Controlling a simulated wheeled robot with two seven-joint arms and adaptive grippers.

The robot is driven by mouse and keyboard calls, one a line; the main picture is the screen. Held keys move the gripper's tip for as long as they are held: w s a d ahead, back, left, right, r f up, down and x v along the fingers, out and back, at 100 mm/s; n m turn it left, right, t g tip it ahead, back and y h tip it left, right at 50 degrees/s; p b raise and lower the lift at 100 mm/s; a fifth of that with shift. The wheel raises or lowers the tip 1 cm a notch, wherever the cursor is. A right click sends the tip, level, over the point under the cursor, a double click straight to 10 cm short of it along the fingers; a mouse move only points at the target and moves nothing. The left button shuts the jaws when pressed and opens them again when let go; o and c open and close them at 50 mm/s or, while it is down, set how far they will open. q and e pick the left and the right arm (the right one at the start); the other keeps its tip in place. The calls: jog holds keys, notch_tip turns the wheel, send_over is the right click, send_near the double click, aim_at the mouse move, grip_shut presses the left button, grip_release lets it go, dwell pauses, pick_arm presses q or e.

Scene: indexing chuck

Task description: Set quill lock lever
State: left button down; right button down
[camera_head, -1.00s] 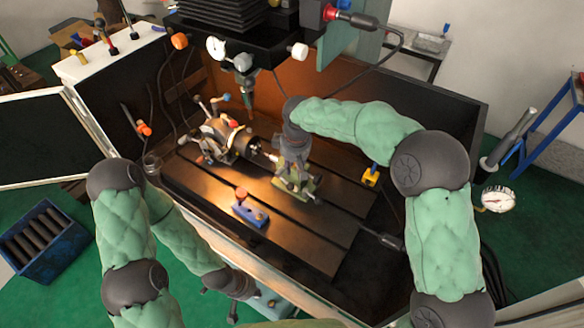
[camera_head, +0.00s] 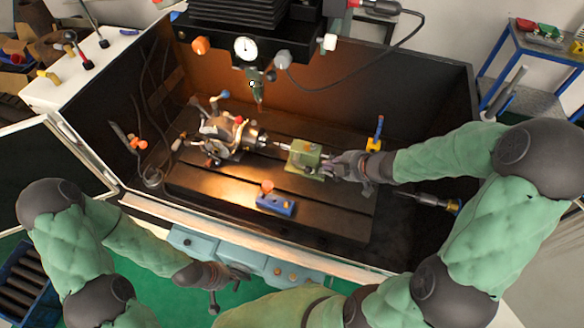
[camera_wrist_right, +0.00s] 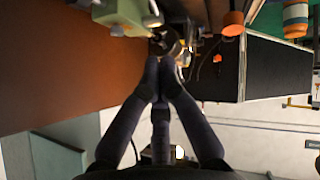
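The green tailstock (camera_head: 306,154) stands on the slotted machine table, right of the indexing chuck (camera_head: 222,137). My right gripper (camera_head: 343,164) is at the tailstock's right side in the head view; I cannot tell whether it touches. In the right wrist view its fingers (camera_wrist_right: 159,72) come together with nothing visible between them. There the tailstock (camera_wrist_right: 122,14) shows upside down at the top, beyond the fingertips. I cannot make out the quill lock lever with certainty. My left gripper (camera_head: 232,272) is low in front of the machine, by its blue-grey front; its fingers are unclear.
The machine head with a dial gauge (camera_head: 245,48) hangs above. A yellow and blue piece (camera_head: 374,136) stands behind my right forearm. The enclosure's front edge (camera_head: 200,215) lies between the arms.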

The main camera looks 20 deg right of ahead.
jog(key=s+d+f+b+x, duration=0.1)
jog(key=b+x, duration=0.5)
jog(key=x, duration=0.6)
jog(key=shift+f, duration=0.6)
jog(key=shift+w+f+y, duration=0.1)
jog(key=shift+y, duration=0.2)
